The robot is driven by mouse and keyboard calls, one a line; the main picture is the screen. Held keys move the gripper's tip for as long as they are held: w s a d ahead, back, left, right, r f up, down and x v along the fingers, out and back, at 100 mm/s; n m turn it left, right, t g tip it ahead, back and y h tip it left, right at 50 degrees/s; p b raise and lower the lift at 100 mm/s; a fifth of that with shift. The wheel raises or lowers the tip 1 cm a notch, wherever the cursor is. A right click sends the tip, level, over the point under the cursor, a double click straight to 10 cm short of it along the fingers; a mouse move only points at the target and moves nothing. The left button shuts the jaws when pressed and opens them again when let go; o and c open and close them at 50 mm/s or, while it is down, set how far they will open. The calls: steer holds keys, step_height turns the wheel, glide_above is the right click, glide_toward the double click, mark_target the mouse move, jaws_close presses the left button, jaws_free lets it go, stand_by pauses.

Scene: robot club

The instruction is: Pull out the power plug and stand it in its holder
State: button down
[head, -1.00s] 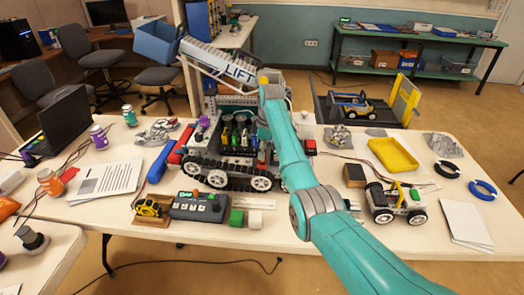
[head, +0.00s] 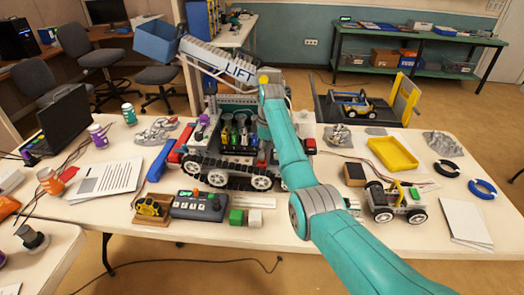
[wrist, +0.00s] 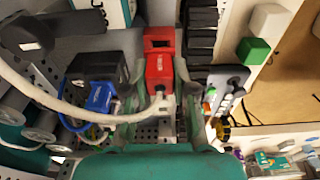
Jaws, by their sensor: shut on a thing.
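In the wrist view a red plug (wrist: 159,73) with a white cable sits at the red socket (wrist: 159,40) on the tracked robot's grey perforated body. The two look in line; I cannot tell whether there is a gap. My gripper (wrist: 160,98) is shut on the red plug, one finger on each side. A blue plug (wrist: 101,97) sits in a black block to the left. In the head view the tracked robot (head: 225,178) stands mid-table, and my arm hides the gripper and red plug. I cannot make out the plug's holder for certain.
A white cable (wrist: 60,108) loops across the wrist view. In the head view a control box (head: 198,206), green block (head: 236,217) and yellow device on a brown stand (head: 152,207) lie in front. A raised LIFT arm (head: 215,60) stands behind. A yellow tray (head: 393,154) is at right.

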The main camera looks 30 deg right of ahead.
steer(key=shift+f, duration=0.85)
stand_by(1.1)
steer(key=c, duration=0.9)
jaws_free()
steer(key=shift+o, duration=0.2)
steer(key=shift+r, duration=0.1)
steer(key=shift+r, duration=3.4)
steer(key=shift+s, duration=0.1)
